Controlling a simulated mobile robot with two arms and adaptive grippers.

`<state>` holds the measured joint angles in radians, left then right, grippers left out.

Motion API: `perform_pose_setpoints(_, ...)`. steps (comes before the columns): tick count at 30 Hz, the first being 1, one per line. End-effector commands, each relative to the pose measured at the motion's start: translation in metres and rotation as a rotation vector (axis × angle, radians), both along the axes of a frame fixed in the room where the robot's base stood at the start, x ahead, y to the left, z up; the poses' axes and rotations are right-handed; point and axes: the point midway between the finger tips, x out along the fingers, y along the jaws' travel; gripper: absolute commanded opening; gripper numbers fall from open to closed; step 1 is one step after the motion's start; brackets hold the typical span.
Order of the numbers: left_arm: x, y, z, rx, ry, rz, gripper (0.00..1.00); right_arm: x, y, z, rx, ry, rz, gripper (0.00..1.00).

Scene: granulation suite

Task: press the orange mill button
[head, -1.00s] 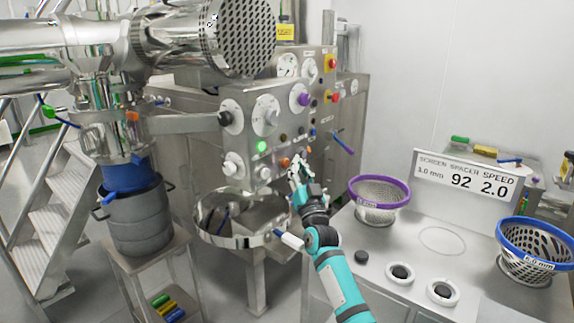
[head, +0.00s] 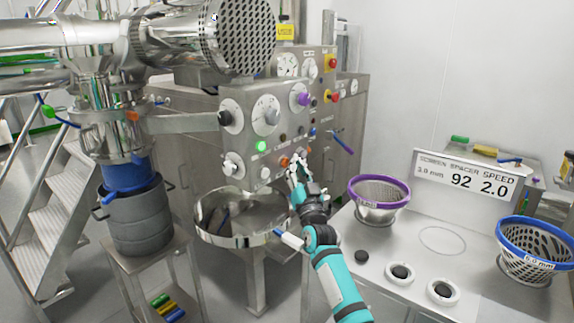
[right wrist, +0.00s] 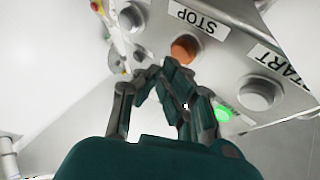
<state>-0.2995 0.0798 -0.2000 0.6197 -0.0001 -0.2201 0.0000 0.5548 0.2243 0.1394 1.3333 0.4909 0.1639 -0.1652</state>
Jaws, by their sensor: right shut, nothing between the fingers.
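The orange button (head: 284,162) is a small round button low on the steel control panel of the mill. It also shows in the right wrist view (right wrist: 184,48), beside a STOP label (right wrist: 196,18). My right gripper (head: 293,165) is shut and empty, just right of the button in the head view. In the right wrist view its fingertips (right wrist: 160,72) are close to the button's lower edge; I cannot tell whether they touch it. My left gripper is not in view.
A lit green button (head: 261,146) and grey knobs share the panel. A steel bowl (head: 238,241) stands below. A purple-rimmed screen basket (head: 379,181) and a blue-rimmed one (head: 540,232) stand on the right bench, with a sign (head: 467,180) behind.

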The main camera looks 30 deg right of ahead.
Motion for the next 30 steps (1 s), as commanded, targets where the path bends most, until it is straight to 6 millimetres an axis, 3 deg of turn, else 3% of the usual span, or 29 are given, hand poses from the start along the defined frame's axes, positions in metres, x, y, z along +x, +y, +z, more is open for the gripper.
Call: perform_pose_setpoints(30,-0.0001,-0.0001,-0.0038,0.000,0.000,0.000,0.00,0.0088,0.0039,-0.0003,0.000,0.000,0.000,0.00)
